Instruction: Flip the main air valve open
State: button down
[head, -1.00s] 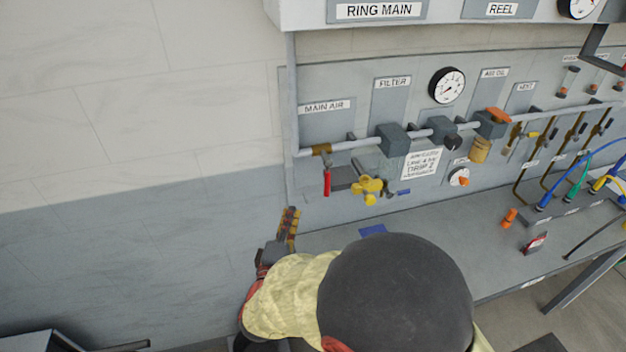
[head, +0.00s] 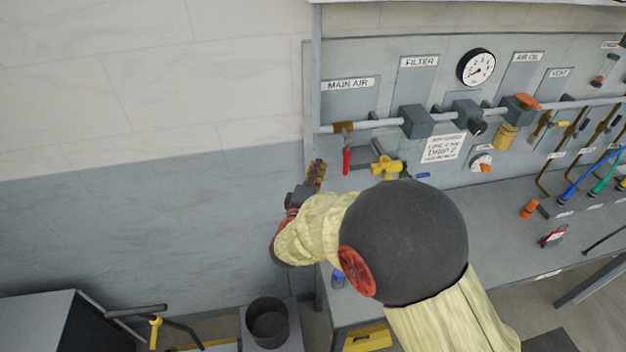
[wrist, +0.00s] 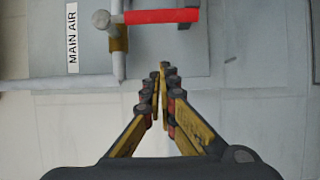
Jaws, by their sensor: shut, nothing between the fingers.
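The main air valve has a red lever handle (head: 347,160) that hangs down from a brass body (head: 343,128) on the grey pipe, below the MAIN AIR label (head: 348,84). In the wrist view the red handle (wrist: 162,16) lies across the top, with the brass body (wrist: 118,38) at its left end. My gripper (head: 319,165) is left of the handle at about its height, apart from it. In the wrist view my gripper (wrist: 160,70) has its fingertips together, below the handle in the picture, with nothing between them.
A yellow valve knob (head: 387,167) sits right of the red handle, near a grey bracket. The filter block (head: 417,121) and a gauge (head: 476,67) are further right. The bench (head: 500,225) extends below the panel. Bare wall lies to the left.

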aim_at(347, 158)
jog(key=shift+w+d, duration=0.2)
jog(key=shift+d, duration=0.8)
jog(key=shift+w+d, duration=0.2)
jog(key=shift+d, duration=0.8)
jog(key=shift+d+f, duration=0.1)
jog(key=shift+d+f+n, duration=0.1)
jog(key=shift+d+n, duration=0.05)
jog(key=shift+n, duration=0.15)
